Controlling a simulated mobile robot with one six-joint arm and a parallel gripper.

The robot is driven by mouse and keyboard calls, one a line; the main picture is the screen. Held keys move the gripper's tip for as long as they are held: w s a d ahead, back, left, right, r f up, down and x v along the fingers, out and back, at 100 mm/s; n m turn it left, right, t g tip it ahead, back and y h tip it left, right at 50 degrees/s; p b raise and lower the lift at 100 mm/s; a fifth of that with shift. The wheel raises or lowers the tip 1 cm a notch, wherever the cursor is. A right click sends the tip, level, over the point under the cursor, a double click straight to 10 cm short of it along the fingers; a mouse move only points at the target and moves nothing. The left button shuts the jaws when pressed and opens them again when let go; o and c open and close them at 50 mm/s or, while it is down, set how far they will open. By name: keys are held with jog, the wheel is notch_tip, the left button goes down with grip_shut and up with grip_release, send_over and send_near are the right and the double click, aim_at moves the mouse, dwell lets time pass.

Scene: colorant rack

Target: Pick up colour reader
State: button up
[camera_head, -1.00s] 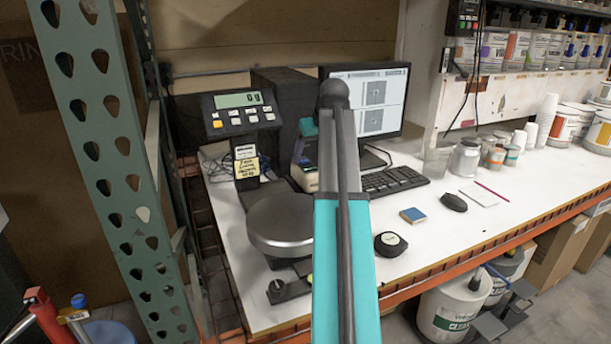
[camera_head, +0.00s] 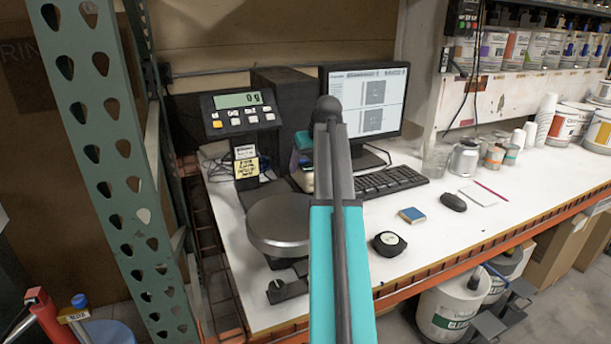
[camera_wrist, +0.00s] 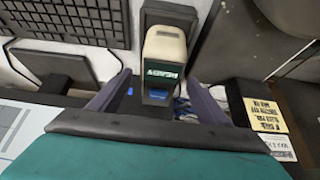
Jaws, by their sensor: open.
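The colour reader (camera_wrist: 165,45) has a cream body and a dark green front with small lettering and a blue patch. It stands against a dark stand or base in the wrist view. My gripper (camera_wrist: 160,84) is open, with one dark finger on each side of the reader and visible gaps. I cannot tell whether either finger touches it. In the head view the reader (camera_head: 307,181) shows beside my arm, left of the monitor. My gripper (camera_head: 303,143) is just above it, partly hidden by the arm.
A scale with a round pan (camera_head: 280,224) and a display (camera_head: 240,103) stands to the left. A monitor (camera_head: 372,95), keyboard (camera_head: 395,180), blue block (camera_head: 411,215), mouse (camera_head: 453,202) and round black gauge (camera_head: 388,243) are to the right.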

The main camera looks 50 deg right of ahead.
jog(key=shift+p+x, duration=0.45)
jog(key=shift+x, duration=2)
jog(key=shift+c, duration=0.4)
jog(key=shift+r, duration=0.1)
jog(key=c, duration=1.6)
jog(key=shift+r, duration=0.15)
jog(key=shift+r+b, duration=0.6)
jog(key=shift+r, duration=4.25)
